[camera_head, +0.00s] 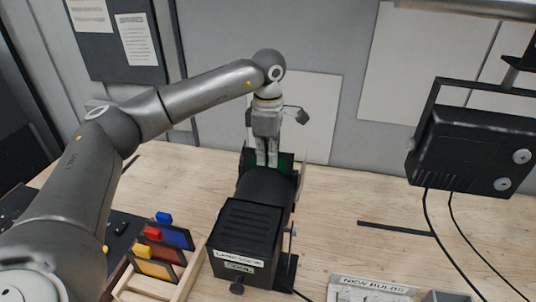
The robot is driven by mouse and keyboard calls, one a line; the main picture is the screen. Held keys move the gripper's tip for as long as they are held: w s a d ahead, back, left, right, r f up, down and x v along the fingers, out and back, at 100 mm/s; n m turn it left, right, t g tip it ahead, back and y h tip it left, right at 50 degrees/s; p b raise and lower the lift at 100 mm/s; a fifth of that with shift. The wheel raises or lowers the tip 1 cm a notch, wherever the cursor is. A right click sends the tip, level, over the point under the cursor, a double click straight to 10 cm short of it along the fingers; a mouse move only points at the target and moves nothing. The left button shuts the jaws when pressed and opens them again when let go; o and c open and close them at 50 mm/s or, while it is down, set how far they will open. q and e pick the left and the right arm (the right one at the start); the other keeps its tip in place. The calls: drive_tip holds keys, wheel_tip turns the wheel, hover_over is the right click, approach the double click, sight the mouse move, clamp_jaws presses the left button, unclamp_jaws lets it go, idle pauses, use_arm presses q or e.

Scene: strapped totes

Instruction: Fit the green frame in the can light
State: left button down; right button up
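The can light (248,232) is a black lamp with a boxy, labelled rear housing and a round barrel. It stands on the table with its front end away from me. The green frame (286,161) shows partly at the far front end of the barrel, upright, with green and a dark border visible. My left gripper (267,163) points down there, its fingers close together at the frame's upper part. It looks shut on the frame. The barrel and fingers hide the frame's lower part, so I cannot tell how deep it sits. My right gripper is out of view.
A wooden rack (185,282) at the lower left holds red, blue and yellow frames. A black floodlight (468,150) with hanging cables is at the right. A "NEW BULBS" box (372,287) is at the front edge. The table (345,195) right of the can light is mostly clear.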

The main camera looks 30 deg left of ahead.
use_arm(q)
drive_tip(key=shift+f, duration=0.25)
drive_tip(key=c, duration=2.1)
unclamp_jaws()
drive_tip(key=o, duration=0.5)
drive_tip(key=shift+f, duration=0.1)
drive_tip(key=shift+o, duration=0.2)
wheel_tip(320, 180, up, 12)
